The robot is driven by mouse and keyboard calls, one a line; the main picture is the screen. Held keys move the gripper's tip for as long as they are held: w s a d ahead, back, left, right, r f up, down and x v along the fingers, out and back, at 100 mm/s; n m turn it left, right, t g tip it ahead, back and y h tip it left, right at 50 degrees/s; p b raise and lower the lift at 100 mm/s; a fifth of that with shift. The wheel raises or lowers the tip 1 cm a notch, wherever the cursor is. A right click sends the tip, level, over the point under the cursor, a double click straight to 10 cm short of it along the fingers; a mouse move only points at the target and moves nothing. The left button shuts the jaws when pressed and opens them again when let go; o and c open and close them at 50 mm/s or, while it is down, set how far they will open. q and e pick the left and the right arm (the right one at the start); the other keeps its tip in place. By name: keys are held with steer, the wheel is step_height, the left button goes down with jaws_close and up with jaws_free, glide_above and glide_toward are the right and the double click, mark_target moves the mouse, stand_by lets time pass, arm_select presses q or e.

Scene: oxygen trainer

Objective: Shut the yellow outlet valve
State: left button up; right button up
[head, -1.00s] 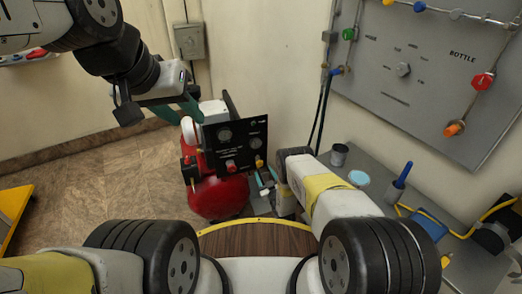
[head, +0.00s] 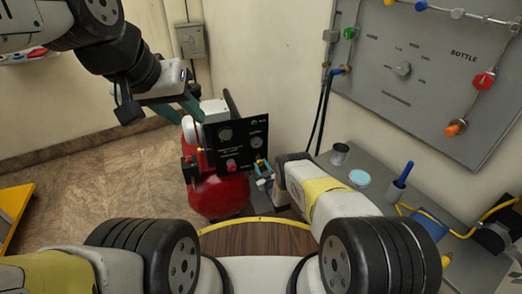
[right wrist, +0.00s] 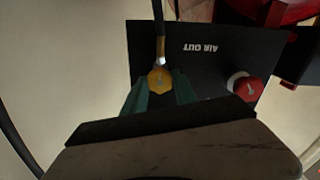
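The yellow outlet valve (right wrist: 160,80) is a small knob on the black panel near the words AIR OUT, seen in the right wrist view. The panel also shows in the head view (head: 241,137), on the front of the red compressor (head: 218,196). My right gripper (right wrist: 159,84) has its green fingers apart, one on each side of the yellow knob; firm contact cannot be made out. In the head view my right gripper (head: 262,169) largely hides the knob. My left gripper (head: 182,110) is open and empty, up and left of the panel.
A red knob (right wrist: 244,86) sits beside the yellow one on the panel. A dark hose (right wrist: 159,25) runs to the yellow valve. At right, a grey bench (head: 345,185) holds a metal cup (head: 339,153) and a blue-handled tool (head: 403,174). A grey wall board (head: 425,75) hangs above it.

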jaws_close()
